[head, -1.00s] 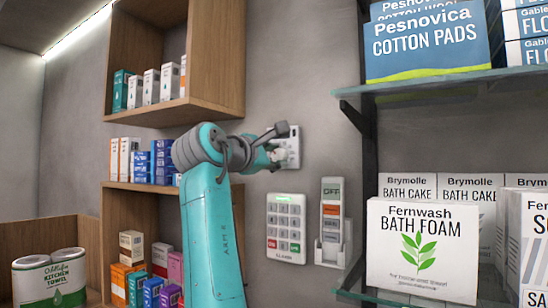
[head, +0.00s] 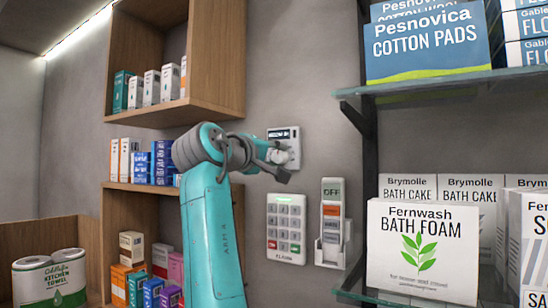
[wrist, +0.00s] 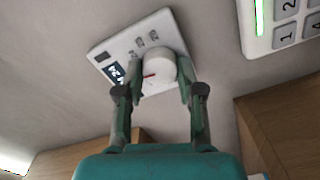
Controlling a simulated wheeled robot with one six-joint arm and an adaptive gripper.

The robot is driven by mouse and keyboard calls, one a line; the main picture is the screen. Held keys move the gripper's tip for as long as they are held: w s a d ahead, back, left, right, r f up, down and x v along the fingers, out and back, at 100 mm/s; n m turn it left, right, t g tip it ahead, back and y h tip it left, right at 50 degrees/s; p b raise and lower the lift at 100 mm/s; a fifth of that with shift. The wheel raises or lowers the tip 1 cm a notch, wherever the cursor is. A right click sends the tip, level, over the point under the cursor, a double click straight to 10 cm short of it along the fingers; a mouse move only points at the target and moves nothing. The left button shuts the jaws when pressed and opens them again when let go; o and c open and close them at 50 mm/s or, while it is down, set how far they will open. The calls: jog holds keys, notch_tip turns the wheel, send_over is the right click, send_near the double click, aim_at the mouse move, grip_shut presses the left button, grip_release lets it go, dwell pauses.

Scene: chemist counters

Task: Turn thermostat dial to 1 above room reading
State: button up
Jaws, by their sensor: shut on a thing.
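The thermostat (head: 291,135) is a white wall plate with a dark display at its top. In the wrist view the thermostat (wrist: 122,48) appears tilted. Its display (wrist: 117,72) shows light figures, perhaps including 24, too small and turned to read surely. The round white dial (wrist: 158,68) has a red pointer mark facing the picture's left. The dial also shows in the head view (head: 279,157), partly behind my gripper (head: 283,163). My gripper (wrist: 160,86) has its two fingers on opposite sides of the dial and is shut on it.
A white keypad (head: 286,228) and a remote in a holder (head: 331,222) are on the wall below. Glass shelves (head: 450,80) with boxes stand at right. Wooden shelves (head: 172,112) with small boxes are at left.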

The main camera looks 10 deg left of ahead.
jog(key=m, duration=0.6)
jog(key=shift+f, duration=0.1)
jog(key=m, duration=0.6)
jog(key=shift+m, duration=0.4)
jog(key=o, duration=1.1)
jog(key=shift+o, duration=0.2)
jog(key=v, duration=1.2)
